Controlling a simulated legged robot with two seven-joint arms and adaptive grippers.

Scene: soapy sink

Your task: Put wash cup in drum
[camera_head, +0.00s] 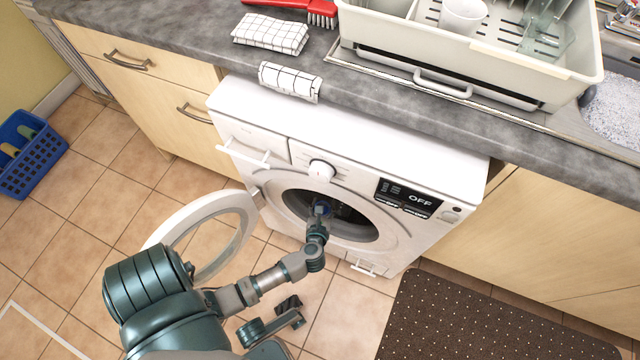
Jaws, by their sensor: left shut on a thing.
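The front-loading washing machine (262,122) is white, under the counter, with its round door (207,232) swung open to the left. My left arm reaches into the drum opening (350,221). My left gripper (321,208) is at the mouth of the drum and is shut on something. The thing it holds is too small and dark to make out; a bluish patch shows there. I cannot tell whether this is the wash cup. A white cup (463,14) stands in the dish rack (578,80) on the counter. My right gripper is not in view.
A checked cloth (290,80) hangs over the counter edge above the machine. Another folded cloth (270,34) and a red brush (318,10) lie on the counter (180,22). A blue basket (28,150) stands at left; a dark mat (480,318) lies at lower right.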

